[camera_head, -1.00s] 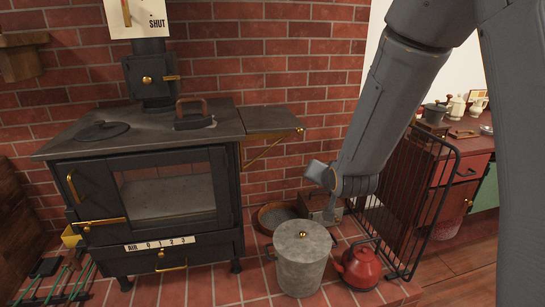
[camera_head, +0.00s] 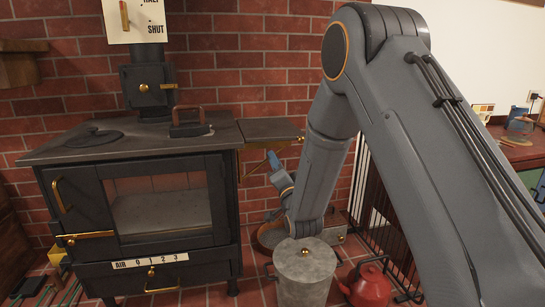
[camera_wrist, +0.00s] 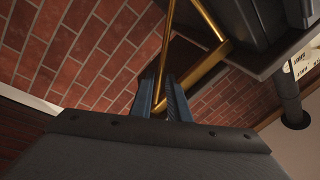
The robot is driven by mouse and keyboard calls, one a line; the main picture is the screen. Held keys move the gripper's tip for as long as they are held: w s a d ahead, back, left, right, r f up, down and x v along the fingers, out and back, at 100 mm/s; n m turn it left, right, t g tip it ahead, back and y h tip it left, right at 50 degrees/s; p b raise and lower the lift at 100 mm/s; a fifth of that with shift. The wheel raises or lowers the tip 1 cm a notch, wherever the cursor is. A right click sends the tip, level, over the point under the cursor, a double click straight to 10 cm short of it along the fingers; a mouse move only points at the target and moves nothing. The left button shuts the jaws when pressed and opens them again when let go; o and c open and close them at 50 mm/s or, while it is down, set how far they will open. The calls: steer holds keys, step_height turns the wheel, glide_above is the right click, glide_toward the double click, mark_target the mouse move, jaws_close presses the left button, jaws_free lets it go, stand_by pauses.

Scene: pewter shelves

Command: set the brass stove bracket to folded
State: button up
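The brass stove bracket (camera_head: 256,163) is a thin diagonal bar under the flat, raised side shelf (camera_head: 270,129) at the stove's right. The wrist view shows its brass bars (camera_wrist: 207,68) meeting at an angle near my fingertips. My gripper (camera_head: 271,160) is under the shelf, at the bracket. In the wrist view its two blue fingers (camera_wrist: 163,90) stand a little apart, with a brass bar passing between them. I cannot tell whether they touch it. My arm hides some of the area to the right.
The black stove (camera_head: 150,205) stands at the left, with an iron (camera_head: 190,125) on top. Below my arm are a lidded grey bin (camera_head: 303,275), a red kettle (camera_head: 371,285) and a round pan (camera_head: 268,236). A black fire guard (camera_head: 385,225) stands at the right.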

steer(key=shift+x, duration=1.5)
jaws_close()
stand_by(0.4)
